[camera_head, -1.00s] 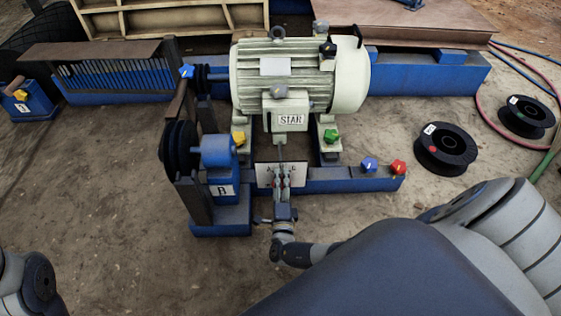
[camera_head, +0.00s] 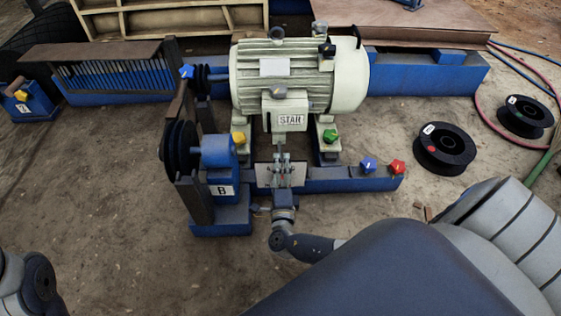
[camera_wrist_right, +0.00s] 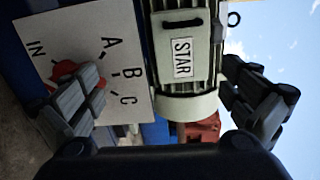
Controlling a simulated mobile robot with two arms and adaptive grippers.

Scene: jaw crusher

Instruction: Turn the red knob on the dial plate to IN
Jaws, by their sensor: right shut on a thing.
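The white dial plate (camera_head: 262,175) stands upright below the STAR box of the motor. In the right wrist view the plate (camera_wrist_right: 75,25) is turned sideways, with IN at the left and A, B, C toward the right. The red knob (camera_wrist_right: 62,70) on it is mostly hidden by one of my fingers, so I cannot tell where it points. My right gripper (camera_head: 282,165) is at the plate's face and shut on the knob. Its fingers (camera_wrist_right: 165,92) also show in the right wrist view. My left gripper is not in view.
The motor (camera_head: 345,85) stands behind the plate. A loose-looking blue knob (camera_head: 368,165) and another red knob (camera_head: 396,168) sit on the blue beam (camera_head: 335,185) to the right. A blue unit marked B (camera_head: 222,190) is close at left. Bare ground lies in front.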

